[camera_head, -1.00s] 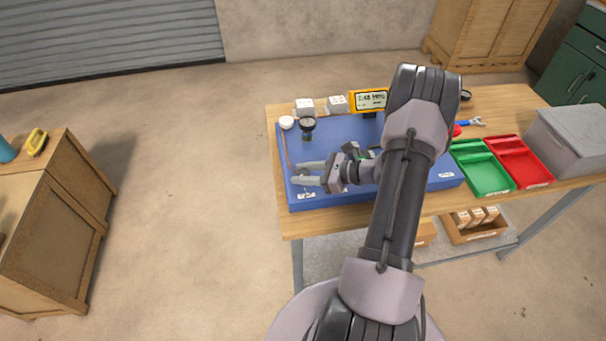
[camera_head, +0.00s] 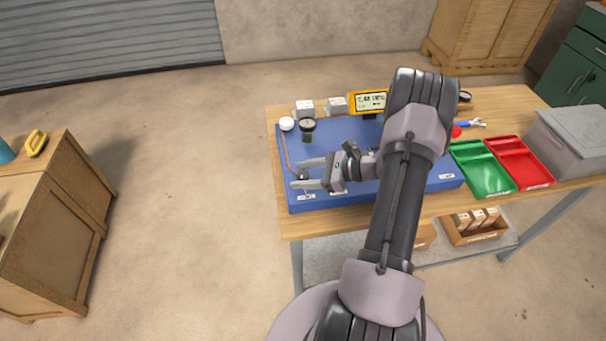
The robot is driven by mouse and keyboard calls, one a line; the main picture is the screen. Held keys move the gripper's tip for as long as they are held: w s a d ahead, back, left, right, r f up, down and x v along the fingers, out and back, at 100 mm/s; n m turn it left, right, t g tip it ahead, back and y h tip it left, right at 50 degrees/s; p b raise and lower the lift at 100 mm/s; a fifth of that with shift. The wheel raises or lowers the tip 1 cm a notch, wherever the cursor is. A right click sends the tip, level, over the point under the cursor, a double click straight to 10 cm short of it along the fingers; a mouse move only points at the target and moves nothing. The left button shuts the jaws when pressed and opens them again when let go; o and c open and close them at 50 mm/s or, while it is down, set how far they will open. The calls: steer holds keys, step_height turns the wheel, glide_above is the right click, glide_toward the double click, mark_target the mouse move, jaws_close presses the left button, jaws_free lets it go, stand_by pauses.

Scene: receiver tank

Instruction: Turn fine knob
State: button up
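A blue board (camera_head: 350,130) lies on the wooden workbench. My gripper (camera_head: 298,174) points left over the board's left part. Its two grey fingers are spread apart, so it is open. A small dark knob (camera_head: 304,177) shows between the fingers, near a thin copper-coloured tube. I cannot tell whether a finger touches it. A round black gauge (camera_head: 307,125) and a white round cap (camera_head: 286,124) stand at the board's back left. A yellow digital meter (camera_head: 370,102) stands behind; its reading is too small to be sure of. My arm hides the board's middle right.
Green (camera_head: 483,168) and red (camera_head: 520,163) trays and a grey box (camera_head: 568,140) stand to the right. Two white blocks stand behind the board, and a blue-handled tool (camera_head: 467,125) lies at the back right. A wooden cabinet (camera_head: 55,220) stands apart at the left.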

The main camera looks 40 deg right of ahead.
steer(key=p+v, duration=0.3)
steer(key=v, duration=1.4)
steer(key=shift+s+p, duration=0.2)
steer(key=shift+p, duration=0.15)
steer(key=shift+r, duration=0.15)
steer(key=w+a+r+n+g+b, duration=0.1)
steer(key=w+a+r+n+g, duration=0.2)
steer(key=a, duration=0.4)
steer(key=w+a+r+n+g+h, duration=0.1)
steer(key=w+a+r+n+g, duration=0.1)
steer(key=a+r+n, duration=0.3)
steer(key=w+a+r+n+g+b, duration=0.1)
steer(key=w+a+r+n+g, duration=0.15)
steer(key=a+r, duration=0.4)
steer(key=s+a+r+n+h, duration=0.1)
steer(key=s+a+n, duration=0.3)
steer(key=a, duration=0.3)
steer(key=s+a+r+n+t+h+b, duration=0.1)
steer(key=s+a+r+n+h, duration=0.1)
steer(key=s+a+n, duration=0.2)
steer(key=s+a+r+n+t+h+b, duration=0.1)
steer(key=s+a+n, duration=0.3)
steer(key=a, duration=0.5)
steer(key=shift+a+r+n+h, duration=0.4)
steer(key=shift+r+n+h, duration=0.15)
steer(key=shift+n, duration=0.2)
